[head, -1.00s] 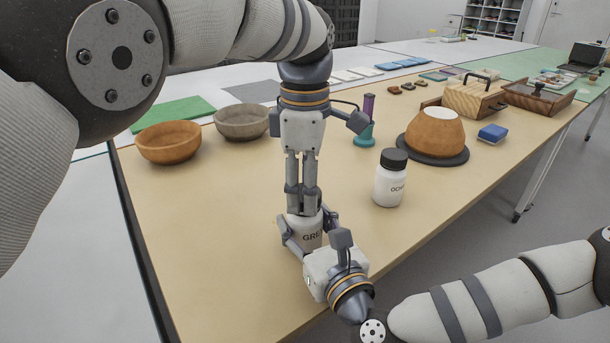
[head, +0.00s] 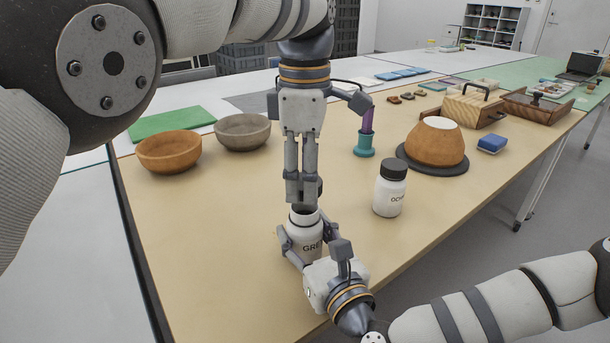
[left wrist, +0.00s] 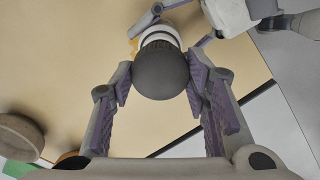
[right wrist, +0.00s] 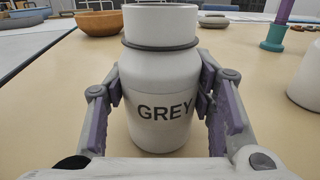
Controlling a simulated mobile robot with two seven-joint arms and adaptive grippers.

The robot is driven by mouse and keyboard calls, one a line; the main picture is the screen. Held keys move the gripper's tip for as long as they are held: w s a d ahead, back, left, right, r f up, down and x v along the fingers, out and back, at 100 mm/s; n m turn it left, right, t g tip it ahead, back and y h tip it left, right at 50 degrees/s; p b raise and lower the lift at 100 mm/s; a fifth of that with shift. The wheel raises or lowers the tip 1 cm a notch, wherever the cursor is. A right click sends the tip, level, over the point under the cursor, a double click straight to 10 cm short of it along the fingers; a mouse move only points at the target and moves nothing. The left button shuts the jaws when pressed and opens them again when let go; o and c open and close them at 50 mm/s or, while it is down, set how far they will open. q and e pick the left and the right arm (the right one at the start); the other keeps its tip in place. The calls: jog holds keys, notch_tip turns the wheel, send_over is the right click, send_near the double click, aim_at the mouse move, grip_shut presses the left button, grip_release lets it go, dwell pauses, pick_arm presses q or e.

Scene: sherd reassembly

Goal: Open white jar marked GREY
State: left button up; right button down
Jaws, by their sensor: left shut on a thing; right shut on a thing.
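The white jar marked GREY (head: 304,240) stands upright near the table's front edge; its label reads fully in the right wrist view (right wrist: 160,80). My right gripper (head: 303,252) is shut around the jar's body from the front. My left gripper (head: 303,192) points down above the jar and is shut on the black lid (left wrist: 160,74). The lid is mostly hidden by the fingers in the head view and appears raised off the jar's neck. The bare white neck (right wrist: 160,22) shows in the right wrist view, with a grey ring below it.
A second white jar with a black lid (head: 390,188) stands to the right. An orange bowl (head: 168,151) and a grey bowl (head: 242,131) are at the left. A teal stand (head: 364,145) and a brown dome-shaped vessel (head: 434,143) stand behind. The table's front left is clear.

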pick_arm(q)
jog(key=shift+r, duration=0.95)
pick_arm(e)
jog(key=c, duration=0.6)
grip_release()
jog(key=shift+c, duration=0.2)
